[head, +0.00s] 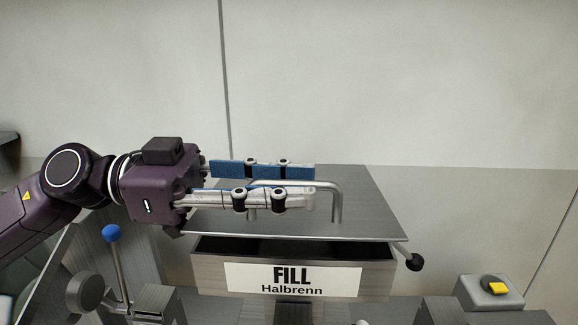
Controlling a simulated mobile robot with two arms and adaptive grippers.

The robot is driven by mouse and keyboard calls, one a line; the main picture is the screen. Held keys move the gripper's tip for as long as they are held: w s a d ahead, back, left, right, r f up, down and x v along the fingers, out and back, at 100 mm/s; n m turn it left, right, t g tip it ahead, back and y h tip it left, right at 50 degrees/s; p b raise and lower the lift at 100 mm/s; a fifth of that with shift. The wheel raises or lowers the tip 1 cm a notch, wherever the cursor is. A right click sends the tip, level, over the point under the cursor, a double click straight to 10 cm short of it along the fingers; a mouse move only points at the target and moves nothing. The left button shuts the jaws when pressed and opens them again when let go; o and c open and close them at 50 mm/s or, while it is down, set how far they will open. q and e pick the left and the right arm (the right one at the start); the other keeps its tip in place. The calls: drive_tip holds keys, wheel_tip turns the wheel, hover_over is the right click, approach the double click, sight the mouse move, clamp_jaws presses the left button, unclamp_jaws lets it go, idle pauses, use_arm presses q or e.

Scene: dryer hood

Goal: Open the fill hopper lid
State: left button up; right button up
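The fill hopper (210,274) stands at the lower middle, with a white "FILL Halbrenn" label on its front. Its flat grey metal lid (365,215) lies above it. A dark gap shows between the lid's front edge and the hopper's front wall. A bent metal bar handle (337,205) stands on the lid. My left gripper (312,184) reaches in from the left over the lid. Its two blue-padded fingers are apart, with the handle's top bar running between them. Whether a pad touches the bar cannot be told. My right gripper is not in view.
A lever with a blue knob (112,233) stands left of the hopper. A black ball knob (415,262) sticks out at the lid's right front corner. A grey box with a yellow button (498,288) stands at the lower right. A plain pale wall is behind.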

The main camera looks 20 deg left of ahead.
use_arm(q)
clamp_jaws()
idle(0.4)
